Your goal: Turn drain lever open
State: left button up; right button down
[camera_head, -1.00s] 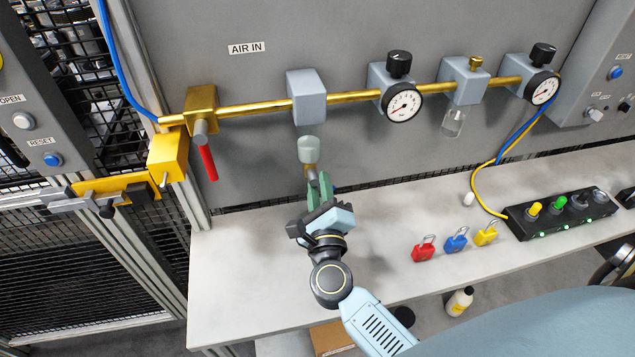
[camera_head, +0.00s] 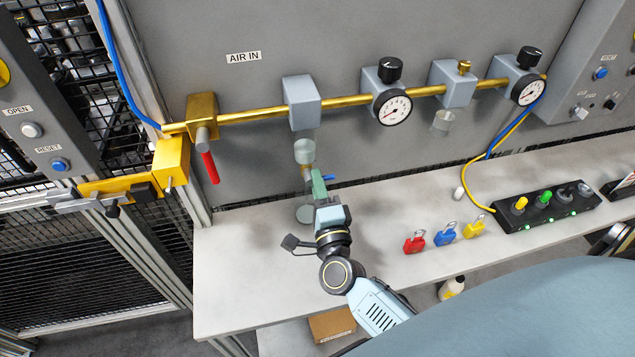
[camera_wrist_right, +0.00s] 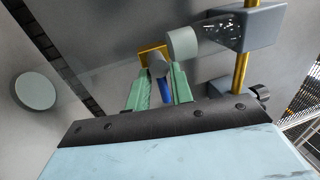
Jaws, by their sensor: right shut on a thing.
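The drain lever (camera_head: 328,178) is a small blue handle under the brass fitting (camera_head: 307,171) below the filter bowl (camera_head: 304,151). In the head view it points to the right. My right gripper (camera_head: 319,181) reaches up to it from below with green fingers. In the right wrist view the blue lever (camera_wrist_right: 165,90) lies between the two green fingers (camera_wrist_right: 158,88), which are shut on it. The fingers partly hide the lever. My left gripper is not in view.
A brass pipe (camera_head: 345,100) carries gauges above the bench (camera_head: 240,265). A red-handled valve (camera_head: 209,166) is at left. A round grey disc (camera_head: 304,214) lies behind my gripper.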

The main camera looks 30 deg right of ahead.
jog(key=shift+r, duration=0.2)
jog(key=c, duration=1.5)
grip_release()
jog(key=shift+f, duration=0.1)
jog(key=b+v, duration=0.3)
jog(key=v, duration=1)
jog(key=shift+s, duration=0.2)
